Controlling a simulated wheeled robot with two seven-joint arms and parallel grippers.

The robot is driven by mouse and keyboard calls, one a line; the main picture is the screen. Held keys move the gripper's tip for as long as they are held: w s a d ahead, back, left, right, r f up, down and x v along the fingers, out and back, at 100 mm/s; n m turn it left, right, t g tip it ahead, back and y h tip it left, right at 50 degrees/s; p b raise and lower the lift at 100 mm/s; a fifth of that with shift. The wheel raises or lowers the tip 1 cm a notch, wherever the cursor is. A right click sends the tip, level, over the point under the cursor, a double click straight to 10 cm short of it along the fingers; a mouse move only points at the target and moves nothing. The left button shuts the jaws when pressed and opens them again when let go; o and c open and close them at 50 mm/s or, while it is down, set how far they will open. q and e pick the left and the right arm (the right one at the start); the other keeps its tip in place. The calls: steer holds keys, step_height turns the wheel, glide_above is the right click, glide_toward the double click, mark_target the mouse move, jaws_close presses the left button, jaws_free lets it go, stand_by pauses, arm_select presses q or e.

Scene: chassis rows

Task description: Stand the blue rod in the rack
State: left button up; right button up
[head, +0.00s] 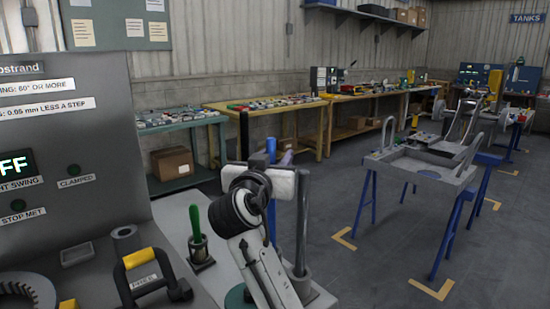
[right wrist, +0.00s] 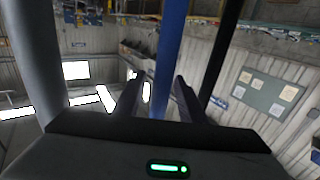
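The blue rod (head: 271,148) stands upright behind my right gripper (head: 264,182); its lower end is hidden by my arm. In the right wrist view the blue rod (right wrist: 164,60) runs between the two fingers of my right gripper (right wrist: 159,82), with a narrow gap on each side, so the gripper looks open around it. A grey rod (head: 303,215) stands upright to the right, and a dark rod (head: 243,135) to the left. The rack's base is mostly hidden, so I cannot tell how the blue rod is seated. My left gripper is out of view.
A green-handled tool (head: 195,222) stands in a small holder on the near bench, left of my right arm. A grey panel (head: 75,150) rises at the left. A yellow-and-black handle (head: 140,258) lies in front. Open floor and a blue-legged stand (head: 440,240) lie to the right.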

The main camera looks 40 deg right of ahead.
steer(key=shift+f, duration=0.1)
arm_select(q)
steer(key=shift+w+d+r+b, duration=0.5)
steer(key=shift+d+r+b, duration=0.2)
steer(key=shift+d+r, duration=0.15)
arm_select(e)
steer(key=v, duration=1)
steer(key=shift+s, duration=0.2)
